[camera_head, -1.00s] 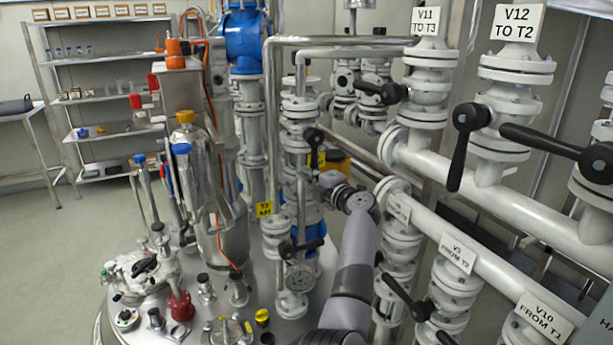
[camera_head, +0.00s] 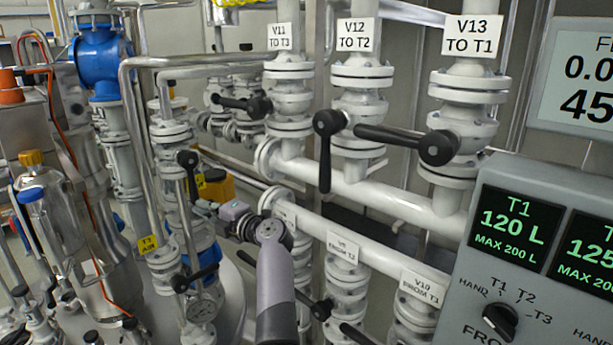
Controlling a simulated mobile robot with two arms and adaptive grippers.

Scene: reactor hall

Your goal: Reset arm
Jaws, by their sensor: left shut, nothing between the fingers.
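My left arm rises from the bottom middle as a grey-purple link, and its wrist bends left among the pipes. My left gripper (camera_head: 204,207) is at the end of it, small and dark, shut and empty. It is in front of the yellow and black part (camera_head: 216,186) and just right of a vertical steel pipe. I cannot tell whether it touches anything. My right gripper is not in view.
A control panel (camera_head: 535,265) fills the lower right. Steel vessels and pipes crowd the left.

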